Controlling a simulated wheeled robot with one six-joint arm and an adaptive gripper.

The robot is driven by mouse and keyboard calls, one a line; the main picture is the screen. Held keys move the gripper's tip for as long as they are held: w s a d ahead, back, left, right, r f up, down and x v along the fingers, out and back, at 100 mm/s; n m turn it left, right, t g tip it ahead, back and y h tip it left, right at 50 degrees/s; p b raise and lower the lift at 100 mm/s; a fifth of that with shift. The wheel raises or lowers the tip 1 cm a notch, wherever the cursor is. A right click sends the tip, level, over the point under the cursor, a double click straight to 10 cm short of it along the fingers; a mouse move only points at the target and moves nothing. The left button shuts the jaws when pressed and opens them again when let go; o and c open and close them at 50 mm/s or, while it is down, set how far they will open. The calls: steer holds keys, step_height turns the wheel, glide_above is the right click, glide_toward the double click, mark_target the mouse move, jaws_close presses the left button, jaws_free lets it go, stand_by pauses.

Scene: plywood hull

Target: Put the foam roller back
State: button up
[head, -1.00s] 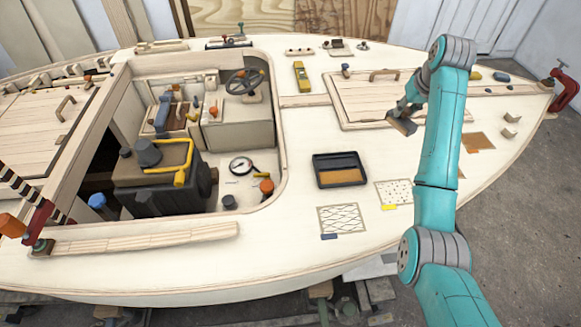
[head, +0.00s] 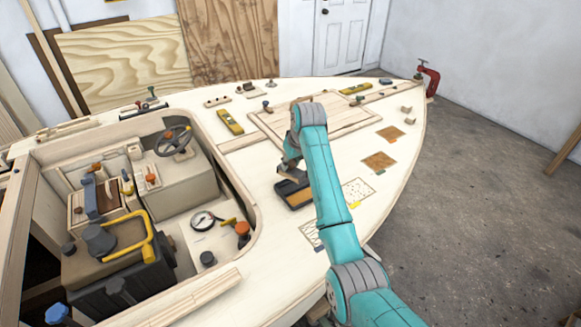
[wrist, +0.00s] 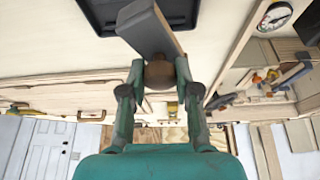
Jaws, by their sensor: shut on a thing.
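My gripper (wrist: 158,88) is shut on a brown rounded grip. A black tray (wrist: 98,14) lies beyond the held piece in the wrist view. In the head view, the tray (head: 282,190) lies on the pale deck with a tan patch inside. My gripper (head: 289,170) is at the tray's far edge, apparently above it. The wrist hides much of the held piece there.
A hatch cover (head: 345,118) lies beyond my arm on the deck. The cockpit opening with a steering wheel (head: 174,141) is to the left. Sample patches (head: 379,161) lie to the right.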

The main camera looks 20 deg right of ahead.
steer(key=shift+f, duration=0.95)
steer(key=shift+d+f, duration=0.1)
steer(key=shift+f, duration=0.35)
steer(key=o, duration=1)
steer(key=shift+r, duration=0.1)
steer(key=shift+r, duration=0.2)
steer(key=v, duration=1.2)
steer(key=shift+r, duration=0.15)
